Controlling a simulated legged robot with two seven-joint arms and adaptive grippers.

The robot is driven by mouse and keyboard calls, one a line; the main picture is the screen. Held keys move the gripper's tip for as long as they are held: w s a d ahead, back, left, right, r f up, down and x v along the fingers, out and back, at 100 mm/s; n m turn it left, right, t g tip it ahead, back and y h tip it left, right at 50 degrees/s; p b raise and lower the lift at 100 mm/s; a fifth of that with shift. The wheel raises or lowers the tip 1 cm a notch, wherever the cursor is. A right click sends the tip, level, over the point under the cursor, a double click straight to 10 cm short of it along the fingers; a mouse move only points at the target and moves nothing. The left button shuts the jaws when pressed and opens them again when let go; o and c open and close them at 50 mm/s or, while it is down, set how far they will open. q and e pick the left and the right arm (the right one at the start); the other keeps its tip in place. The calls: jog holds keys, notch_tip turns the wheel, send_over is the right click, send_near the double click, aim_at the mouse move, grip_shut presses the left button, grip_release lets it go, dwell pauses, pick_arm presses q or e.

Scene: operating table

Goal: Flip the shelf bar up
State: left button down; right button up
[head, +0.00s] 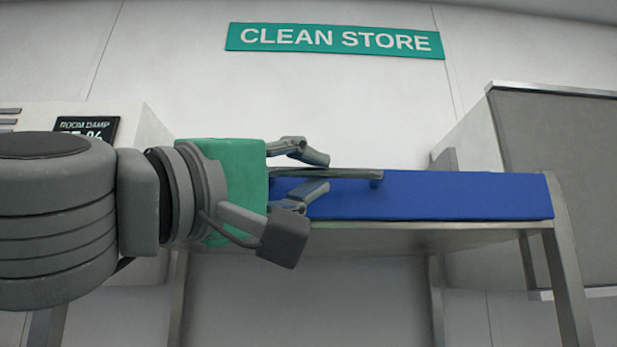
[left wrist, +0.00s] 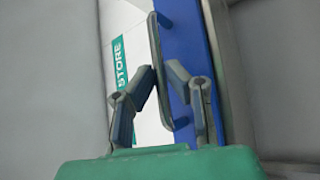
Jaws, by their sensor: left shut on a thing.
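The shelf bar is a thin grey rod (head: 362,174) running level along the upper edge of a blue panel (head: 450,197) on the front of the shelf. In the left wrist view the grey bar (left wrist: 155,38) has bent ends and runs beside the blue panel (left wrist: 194,52). My left gripper (head: 321,172) reaches in from the left, its fingers above and below the bar's left part. It is shut on the bar, which lies between its fingers (left wrist: 159,76) in the left wrist view. The fingers hide part of the bar's left end. My right gripper is out of view.
The blue-fronted shelf stands on metal legs (head: 570,270) with open space beneath. A grey-fronted cabinet (head: 560,170) stands at the right. A white box with a dark display (head: 88,127) is behind my arm. A green CLEAN STORE sign (head: 335,40) hangs on the wall.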

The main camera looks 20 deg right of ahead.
pick_arm(q)
jog(key=shift+s+d+f+g, duration=0.4)
jog(key=shift+s+d+f, duration=0.05)
jog(key=shift+d+f, duration=0.2)
jog(key=n+y+p, duration=0.1)
jog(key=p, duration=0.1)
jog(key=r+n+y+p, duration=0.1)
jog(key=p, duration=0.2)
jog(key=shift+w+r, duration=0.3)
jog(key=shift+w, duration=0.05)
jog(key=shift+w+d+n+p, duration=0.15)
jog(key=shift+n+p, duration=0.15)
jog(key=shift+p, duration=0.5)
jog(key=shift+w+f+y, duration=0.1)
jog(key=shift+y, duration=0.2)
